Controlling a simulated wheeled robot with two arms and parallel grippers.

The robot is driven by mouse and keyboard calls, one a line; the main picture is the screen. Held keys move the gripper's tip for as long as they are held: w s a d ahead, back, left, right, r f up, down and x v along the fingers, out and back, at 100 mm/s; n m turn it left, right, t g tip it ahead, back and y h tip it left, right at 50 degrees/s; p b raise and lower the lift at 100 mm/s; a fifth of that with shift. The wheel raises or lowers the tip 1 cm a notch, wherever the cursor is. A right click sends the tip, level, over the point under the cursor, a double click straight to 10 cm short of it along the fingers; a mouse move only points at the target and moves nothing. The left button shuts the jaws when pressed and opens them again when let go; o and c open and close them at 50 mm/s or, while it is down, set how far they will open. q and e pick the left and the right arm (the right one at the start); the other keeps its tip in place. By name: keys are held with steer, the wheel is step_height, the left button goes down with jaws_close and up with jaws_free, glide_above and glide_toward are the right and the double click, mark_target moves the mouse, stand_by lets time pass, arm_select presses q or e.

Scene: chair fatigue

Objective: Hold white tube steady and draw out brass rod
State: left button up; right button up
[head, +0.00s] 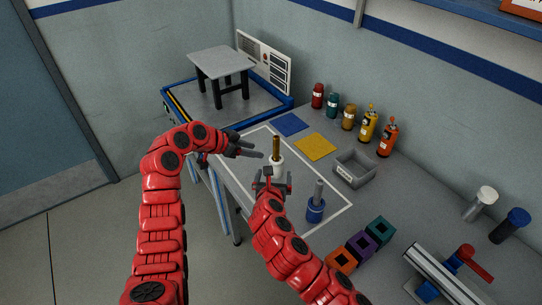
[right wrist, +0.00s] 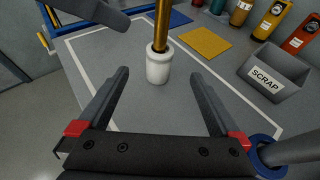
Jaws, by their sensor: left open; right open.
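The white tube (head: 276,170) stands upright on the grey table inside a white outline. The brass rod (head: 276,147) sticks up out of its top. My left gripper (head: 257,149) is open beside the rod, on its left. My right gripper (head: 272,181) is open just in front of the tube. In the right wrist view, the white tube (right wrist: 158,70) stands beyond and between the open fingers of my right gripper (right wrist: 160,75), apart from both. The brass rod (right wrist: 161,28) rises out of the top of that view. Part of my left gripper shows at its upper left.
A grey scrap bin (head: 367,180), a yellow square (head: 315,146) and a blue square (head: 289,124) lie beyond. Several bottles line the wall. A small stool (head: 221,62) stands at the back left.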

mark_target(278, 161)
steer(key=x, duration=1)
steer(key=shift+w+d+f, duration=0.1)
steer(key=shift+w+f, duration=0.1)
steer(key=shift+w, duration=0.05)
steer(key=shift+w+f, duration=0.3)
steer(key=shift+w, duration=0.35)
steer(key=shift+w+d+f, duration=0.25)
steer(key=shift+w+f, duration=0.05)
steer(key=shift+f, duration=0.1)
steer(key=shift+w+d+f, duration=0.15)
steer(key=shift+w, duration=0.15)
steer(key=shift+w+f, duration=0.2)
steer(key=shift+w, duration=0.3)
steer(key=shift+w+a+r, duration=0.15)
steer(key=shift+w+a, duration=0.15)
steer(key=shift+a, duration=0.1)
